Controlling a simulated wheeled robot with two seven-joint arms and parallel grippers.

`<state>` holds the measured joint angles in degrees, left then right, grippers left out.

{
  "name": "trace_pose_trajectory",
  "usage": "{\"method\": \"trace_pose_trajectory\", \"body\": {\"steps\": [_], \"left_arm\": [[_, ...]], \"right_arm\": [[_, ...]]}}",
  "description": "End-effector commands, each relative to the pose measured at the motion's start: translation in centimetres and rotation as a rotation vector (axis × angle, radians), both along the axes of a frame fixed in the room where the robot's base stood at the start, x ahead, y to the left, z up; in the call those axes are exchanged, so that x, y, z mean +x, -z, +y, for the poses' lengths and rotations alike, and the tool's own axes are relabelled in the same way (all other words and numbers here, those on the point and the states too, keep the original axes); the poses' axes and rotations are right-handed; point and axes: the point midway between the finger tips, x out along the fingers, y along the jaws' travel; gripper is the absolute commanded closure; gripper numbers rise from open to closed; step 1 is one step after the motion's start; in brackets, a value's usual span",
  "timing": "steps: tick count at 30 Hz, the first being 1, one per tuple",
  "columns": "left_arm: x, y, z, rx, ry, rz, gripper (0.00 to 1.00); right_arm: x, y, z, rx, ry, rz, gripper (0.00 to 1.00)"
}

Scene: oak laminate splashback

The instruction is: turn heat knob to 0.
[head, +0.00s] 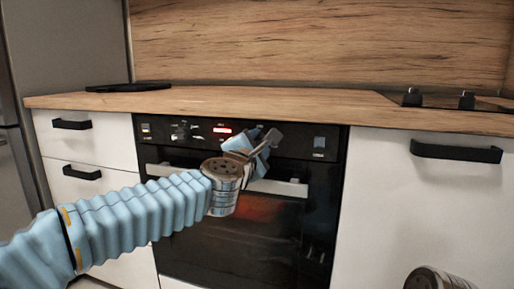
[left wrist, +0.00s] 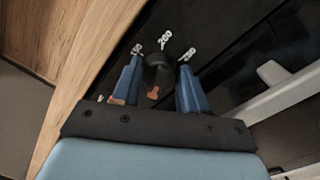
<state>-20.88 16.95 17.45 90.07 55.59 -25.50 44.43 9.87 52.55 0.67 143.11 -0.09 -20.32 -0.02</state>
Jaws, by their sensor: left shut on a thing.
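The heat knob (left wrist: 158,73) is black with an orange mark. In the left wrist view it sits between the two blue fingers of my left gripper (left wrist: 159,68), which is shut on it. Numbers, 200 (left wrist: 165,40) among them, show on the dark panel around the knob. The orange mark faces the gripper's palm, away from the 200. I see no 0 mark. In the head view my left gripper (head: 262,143) is at the right part of the oven's control panel (head: 190,132) and hides the knob. My right gripper is out of view.
The black oven (head: 250,225) has a pale door handle (head: 278,187) just below my left gripper, and its panel has a red display (head: 222,130). A wooden worktop (head: 300,103) overhangs the panel. White cabinets with black handles (head: 456,152) flank the oven.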

Motion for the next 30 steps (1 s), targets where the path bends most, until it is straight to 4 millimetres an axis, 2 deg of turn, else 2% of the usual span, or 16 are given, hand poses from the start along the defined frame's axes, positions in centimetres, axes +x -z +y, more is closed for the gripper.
{"method": "trace_pose_trajectory", "body": {"steps": [16, 17, 21, 30], "left_arm": [[0.08, 0.12, 0.07, -0.025, -0.002, 0.011, 0.87], [0.08, 0.12, 0.07, -0.025, -0.002, 0.011, 0.54], [0.06, 0.09, 0.04, -0.024, -0.001, 0.010, 0.32], [-0.09, 0.03, 0.05, -0.024, 0.000, 0.008, 0.31]], "right_arm": [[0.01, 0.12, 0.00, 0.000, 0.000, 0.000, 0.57], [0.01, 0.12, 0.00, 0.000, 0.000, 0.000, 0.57], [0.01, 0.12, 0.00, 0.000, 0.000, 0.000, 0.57], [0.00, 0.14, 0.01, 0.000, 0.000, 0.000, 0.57]]}}
